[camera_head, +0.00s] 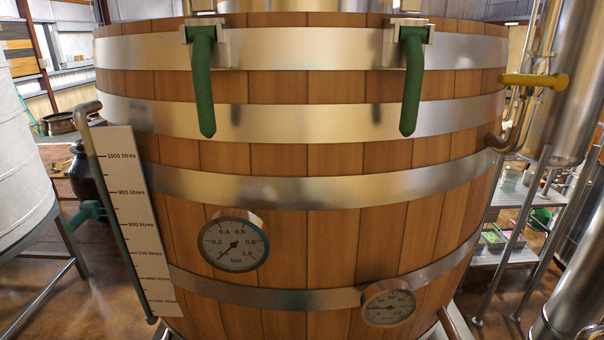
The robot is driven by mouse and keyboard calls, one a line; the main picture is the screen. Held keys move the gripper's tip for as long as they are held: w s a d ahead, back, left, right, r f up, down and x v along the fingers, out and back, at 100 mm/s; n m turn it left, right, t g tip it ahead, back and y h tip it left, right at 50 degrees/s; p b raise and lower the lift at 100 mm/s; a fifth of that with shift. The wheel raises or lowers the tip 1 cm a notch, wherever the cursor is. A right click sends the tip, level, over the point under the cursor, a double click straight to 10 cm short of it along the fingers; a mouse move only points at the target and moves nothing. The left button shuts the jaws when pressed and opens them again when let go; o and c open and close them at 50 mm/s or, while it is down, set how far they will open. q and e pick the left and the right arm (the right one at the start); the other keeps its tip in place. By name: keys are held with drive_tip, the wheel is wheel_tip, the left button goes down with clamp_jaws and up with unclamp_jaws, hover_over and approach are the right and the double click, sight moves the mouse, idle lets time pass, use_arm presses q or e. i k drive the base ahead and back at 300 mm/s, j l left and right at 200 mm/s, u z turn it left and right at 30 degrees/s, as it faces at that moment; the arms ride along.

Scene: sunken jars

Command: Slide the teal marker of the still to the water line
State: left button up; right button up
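The still (310,160) is a large wooden-staved vat with metal bands, filling the middle of the camera_head view. On its left side a thin sight tube (115,212) runs down from a bent metal pipe, beside a white scale plate (138,215) marked in litres, with 1000 near the top. A teal piece with a handle (88,211) sticks out left of the tube, around the level between 900 and 800. It looks like the marker, but I cannot tell for sure that it sits on the tube. I cannot make out a water line. Neither gripper is in view.
Two green handles (203,85) (411,85) hang on the still's upper front. A bar gauge (233,243) and a smaller gauge (388,306) sit lower. A yellow handle (534,81) juts out right. A white tank (22,160) on metal legs stands close left.

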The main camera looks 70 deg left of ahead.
sight(89, 210)
drive_tip(key=k+u, duration=0.1)
drive_tip(key=k, duration=0.5)
drive_tip(key=k+j+u, duration=0.1)
drive_tip(key=k, duration=0.5)
drive_tip(key=j+u, duration=0.15)
drive_tip(key=u, duration=0.35)
drive_tip(key=k+j+u, duration=0.1)
drive_tip(key=u, duration=0.4)
drive_tip(key=j+u, duration=0.2)
drive_tip(key=u, duration=0.25)
drive_tip(key=j+u, duration=0.15)
drive_tip(key=u, duration=0.35)
drive_tip(key=i+j+u, duration=0.1)
drive_tip(key=j, duration=0.1)
